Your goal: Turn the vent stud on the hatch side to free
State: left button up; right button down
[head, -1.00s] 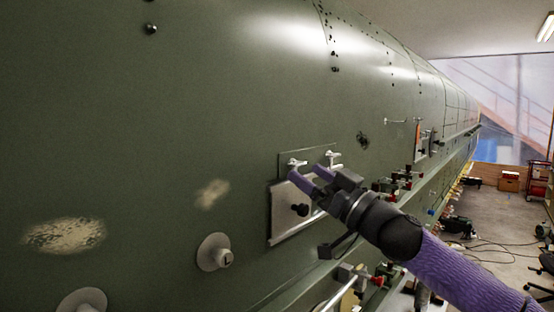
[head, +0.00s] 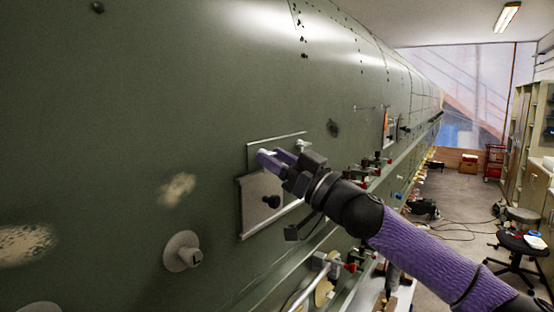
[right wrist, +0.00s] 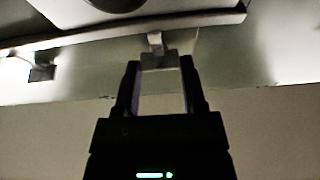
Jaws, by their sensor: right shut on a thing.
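A grey hatch plate (head: 254,222) with a black knob (head: 271,202) is on the green fuselage side in the head view. Two pale studs with crosswise handles sit along its upper edge. The right-hand stud (head: 303,145) is free. My right gripper (head: 269,157) is at the left-hand stud and mostly hides it in the head view. In the right wrist view the gripper (right wrist: 160,68) is shut on this stud's grey handle (right wrist: 160,61), with a finger on each side. The other stud (right wrist: 41,72) shows at the left there. My left gripper is not in view.
A round pale fitting (head: 182,251) sticks out of the skin at lower left of the hatch. A stool (head: 523,243) and cables are on the open floor at right.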

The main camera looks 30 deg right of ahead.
jog(key=n+g+y, duration=0.1)
jog(key=n, duration=0.2)
jog(key=n+g+y, duration=0.1)
jog(key=n+y, duration=0.1)
jog(key=n, duration=0.2)
jog(key=shift+d+r, duration=0.1)
jog(key=shift+d, duration=0.05)
jog(key=n+g+y, duration=0.1)
jog(key=n, duration=0.2)
jog(key=n+g, duration=0.1)
jog(key=n, duration=0.2)
jog(key=shift+w+y, duration=0.1)
jog(key=shift+y, duration=0.3)
jog(key=n+g, duration=0.1)
jog(key=n, duration=0.1)
jog(key=n+g, duration=0.1)
jog(key=n, duration=0.2)
jog(key=shift+d+r+g, duration=0.1)
jog(key=shift+g, duration=0.3)
jog(key=shift+n+g, duration=0.6)
jog(key=shift+n, duration=1.6)
jog(key=shift+h, duration=0.3)
jog(key=shift+c, duration=0.8)
grip_release()
